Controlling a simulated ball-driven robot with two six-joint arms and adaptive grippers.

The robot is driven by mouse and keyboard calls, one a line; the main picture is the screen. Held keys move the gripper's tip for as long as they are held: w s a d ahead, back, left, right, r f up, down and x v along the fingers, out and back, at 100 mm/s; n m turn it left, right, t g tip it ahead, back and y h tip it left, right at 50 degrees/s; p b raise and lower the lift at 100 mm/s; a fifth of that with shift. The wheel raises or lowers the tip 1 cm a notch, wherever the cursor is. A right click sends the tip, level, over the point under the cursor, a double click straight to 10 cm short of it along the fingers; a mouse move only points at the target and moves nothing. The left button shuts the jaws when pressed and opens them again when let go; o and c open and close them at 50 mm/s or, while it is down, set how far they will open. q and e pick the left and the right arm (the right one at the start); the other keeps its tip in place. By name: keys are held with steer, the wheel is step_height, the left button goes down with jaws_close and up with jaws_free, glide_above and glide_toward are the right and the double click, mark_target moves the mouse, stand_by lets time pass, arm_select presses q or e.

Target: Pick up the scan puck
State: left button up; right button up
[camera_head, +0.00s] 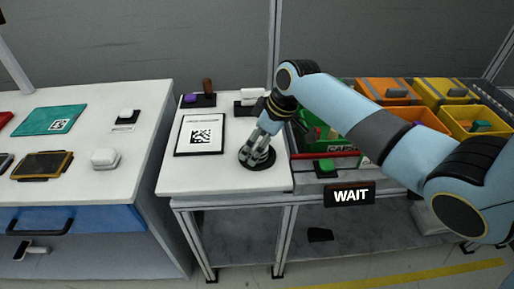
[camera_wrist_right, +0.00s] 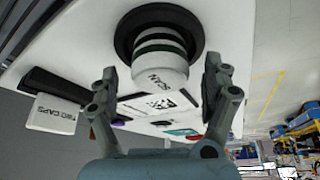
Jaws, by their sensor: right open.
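The scan puck (camera_wrist_right: 160,58) is a short white cylinder with dark green bands and "SCAN" lettering, in a round black base in the right wrist view. In the head view the black base (camera_head: 257,164) rests on the white table, with the puck mostly hidden behind my fingers. My right gripper (camera_head: 262,145) reaches down over it. In the right wrist view the open fingers of this gripper (camera_wrist_right: 161,72) stand on either side of the puck, with gaps visible. My left gripper is not in view.
A code board (camera_head: 183,146) lies left of the puck on the white table (camera_head: 225,183). Behind are a white caps box (camera_head: 252,93) and a dark holder with a purple item (camera_head: 190,99). Orange and yellow bins (camera_head: 452,92) and a WAIT sign (camera_head: 349,194) are right.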

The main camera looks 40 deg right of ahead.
steer(key=shift+w+a+f, duration=0.1)
steer(key=shift+w+f, duration=0.1)
steer(key=shift+f, duration=0.45)
steer(key=shift+s, duration=0.1)
steer(key=c, duration=1.4)
steer(key=shift+o, duration=0.2)
